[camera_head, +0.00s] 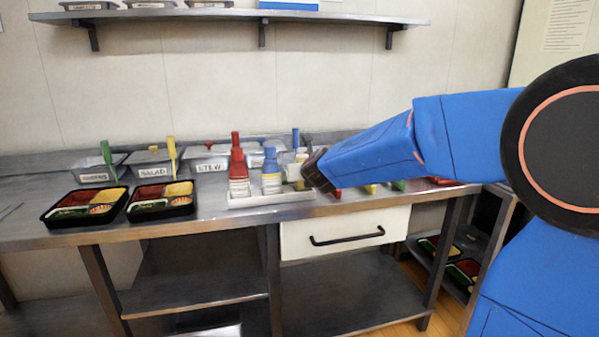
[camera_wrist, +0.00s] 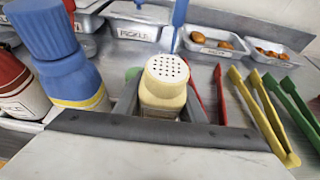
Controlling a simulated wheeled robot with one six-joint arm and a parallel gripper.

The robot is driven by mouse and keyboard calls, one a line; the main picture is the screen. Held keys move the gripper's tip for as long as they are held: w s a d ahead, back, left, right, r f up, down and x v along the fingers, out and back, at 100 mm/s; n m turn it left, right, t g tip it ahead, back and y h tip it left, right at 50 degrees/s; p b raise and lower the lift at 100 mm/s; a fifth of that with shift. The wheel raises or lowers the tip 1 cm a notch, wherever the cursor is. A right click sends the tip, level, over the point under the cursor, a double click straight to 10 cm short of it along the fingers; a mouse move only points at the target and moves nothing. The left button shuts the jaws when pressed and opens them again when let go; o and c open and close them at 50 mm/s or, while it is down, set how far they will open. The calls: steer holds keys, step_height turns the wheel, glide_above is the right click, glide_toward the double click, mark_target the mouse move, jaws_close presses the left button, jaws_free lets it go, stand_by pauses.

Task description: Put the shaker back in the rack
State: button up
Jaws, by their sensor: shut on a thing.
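The shaker (camera_wrist: 164,88) has a white perforated top and a cream-yellow body; it stands upright between the fingers of my gripper (camera_wrist: 163,108), which is shut on it. In the head view my gripper (camera_head: 309,168) is at the right end of the white rack (camera_head: 272,199), and the shaker (camera_head: 293,173) is partly hidden there. The rack holds a red bottle (camera_head: 238,175) and a blue bottle (camera_head: 271,172). In the wrist view the blue bottle (camera_wrist: 70,70) is left of the shaker. I cannot tell whether the shaker's base touches the rack.
Two filled bento trays (camera_head: 84,203) (camera_head: 160,199) sit left on the counter. Labelled bins with utensils line the back. Yellow tongs (camera_wrist: 262,110) and green tongs (camera_wrist: 295,105) lie right of my gripper. A shelf (camera_head: 230,16) hangs above.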

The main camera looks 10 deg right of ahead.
steer(key=o, duration=0.8)
steer(key=shift+f, duration=0.1)
steer(key=shift+c, duration=0.2)
steer(key=shift+s, duration=0.1)
steer(key=v, duration=1.7)
